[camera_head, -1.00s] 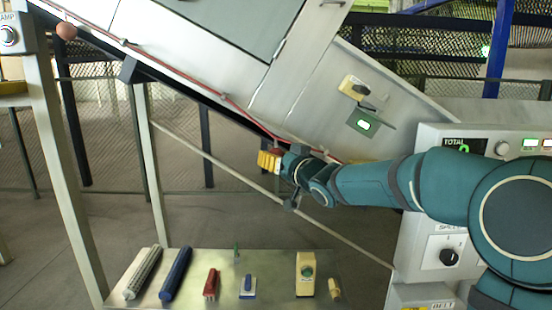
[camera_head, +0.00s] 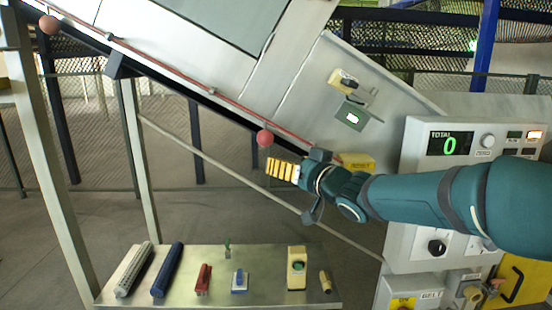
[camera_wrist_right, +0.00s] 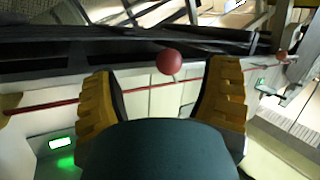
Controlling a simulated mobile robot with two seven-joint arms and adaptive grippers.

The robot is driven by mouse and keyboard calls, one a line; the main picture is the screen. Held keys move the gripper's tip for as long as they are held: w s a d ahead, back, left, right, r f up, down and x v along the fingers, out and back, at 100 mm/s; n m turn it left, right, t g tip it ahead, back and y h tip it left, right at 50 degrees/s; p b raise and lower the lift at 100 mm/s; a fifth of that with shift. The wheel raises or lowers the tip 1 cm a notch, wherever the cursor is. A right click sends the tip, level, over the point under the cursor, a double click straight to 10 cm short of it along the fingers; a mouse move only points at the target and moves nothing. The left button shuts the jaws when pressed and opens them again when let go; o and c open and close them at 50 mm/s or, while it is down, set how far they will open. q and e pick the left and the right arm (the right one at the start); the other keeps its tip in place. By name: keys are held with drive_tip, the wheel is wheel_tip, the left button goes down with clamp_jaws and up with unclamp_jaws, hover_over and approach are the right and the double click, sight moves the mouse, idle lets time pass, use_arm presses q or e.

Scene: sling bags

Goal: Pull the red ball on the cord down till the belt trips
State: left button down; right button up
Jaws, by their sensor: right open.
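A red ball (camera_head: 264,138) hangs by the red cord (camera_head: 190,84) that runs along the sloping conveyor side. My right gripper (camera_head: 270,168) is just below and beside this ball in the head view, its yellow fingers pointing left. In the right wrist view the fingers (camera_wrist_right: 165,95) are spread apart, with the red ball (camera_wrist_right: 170,62) beyond and between their tips, not gripped. A second, duller red ball (camera_head: 48,24) hangs at the upper left end of the conveyor. My left gripper is not in view.
The conveyor frame (camera_head: 225,115) slopes down to the right just above my gripper. A control box (camera_head: 420,160) with a display reading 0 stands at right. A low bench (camera_head: 215,290) holds several tools. Open space lies below the gripper.

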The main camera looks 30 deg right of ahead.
drive_tip(key=s, duration=0.2)
drive_tip(key=shift+s, duration=0.3)
idle(0.3)
